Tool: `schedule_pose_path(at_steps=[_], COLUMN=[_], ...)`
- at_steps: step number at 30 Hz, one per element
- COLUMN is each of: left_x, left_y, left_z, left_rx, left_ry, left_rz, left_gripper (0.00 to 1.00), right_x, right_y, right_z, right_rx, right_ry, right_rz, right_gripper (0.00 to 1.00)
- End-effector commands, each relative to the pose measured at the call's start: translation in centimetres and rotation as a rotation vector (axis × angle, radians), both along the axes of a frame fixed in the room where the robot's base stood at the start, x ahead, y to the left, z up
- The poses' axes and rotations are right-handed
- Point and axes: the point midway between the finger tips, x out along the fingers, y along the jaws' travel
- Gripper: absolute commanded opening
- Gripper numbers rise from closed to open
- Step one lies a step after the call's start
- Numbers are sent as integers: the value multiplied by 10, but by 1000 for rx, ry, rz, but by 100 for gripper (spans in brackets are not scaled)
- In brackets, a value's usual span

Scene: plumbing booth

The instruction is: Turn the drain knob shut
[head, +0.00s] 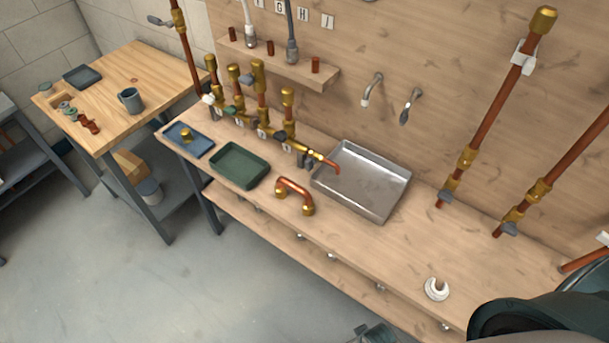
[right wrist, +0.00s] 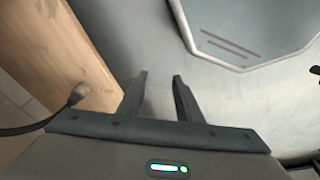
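The brass pipe manifold (head: 262,104) stands at the back of the bench, with several upright branches and small dark handles. At its right end a brass valve (head: 312,152) leads to a copper spout (head: 332,164) over the metal tray (head: 378,208). Dark levers sit beside this valve; I cannot tell which is the drain knob or how it is turned. My right gripper (right wrist: 160,78) shows in the right wrist view, its fingers apart and empty, above the floor beside a wooden edge. It is far from the manifold. I cannot make out my left gripper.
A copper handle-shaped pipe (head: 294,192), a green tray (head: 239,165) and a blue tray (head: 188,139) lie on the bench. A white ring fitting (head: 436,289) is at the front right. Tall copper pipes (head: 490,110) rise at right. The bench's front right is mostly clear.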

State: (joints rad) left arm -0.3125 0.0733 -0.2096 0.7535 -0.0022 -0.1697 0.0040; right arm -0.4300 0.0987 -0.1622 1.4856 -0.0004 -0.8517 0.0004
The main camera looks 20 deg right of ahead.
Motion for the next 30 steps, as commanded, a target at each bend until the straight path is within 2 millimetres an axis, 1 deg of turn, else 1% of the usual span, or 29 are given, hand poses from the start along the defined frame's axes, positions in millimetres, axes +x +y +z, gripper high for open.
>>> schedule_pose_path(at_steps=[1,2,3,5,6,8,9,12,15,18,20,24,30], left_x=[-6,-10,-15,-22,-27,-34,-39,-50,-59,-66,-68,-71,-71], left_y=[3,4,6,9,11,14,16,20,24,26,27,28,28], left_z=[-15,-20,-27,-36,-43,-52,-58,-71,-80,-86,-89,-90,-90], left_rx=[5,7,11,15,19,25,28,35,41,45,48,49,49], left_ry=[14,23,35,52,64,82,92,117,138,154,159,166,167], left_rz=[1,1,1,2,3,3,3,5,5,7,7,7,7], left_gripper=[49,49,49,49,49,49,49,49,49,49,49,49,49], right_x=[-13,-20,-28,-44,-55,-72,-84,-112,-137,-154,-162,-170,-171], right_y=[-2,-3,-4,-6,-8,-11,-13,-19,-23,-27,-29,-30,-31], right_z=[-34,-49,-67,-94,-112,-136,-151,-181,-203,-216,-220,-224,-224], right_rx=[-3,-3,-3,-5,-6,-7,-9,-11,-13,-14,-15,-15,-15], right_ry=[17,22,28,39,47,57,63,77,90,97,100,102,101], right_rz=[2,3,5,8,9,12,14,16,19,22,23,24,24], right_gripper=[32,32,32,32,32,32,32,32,32,32,32,32,32])
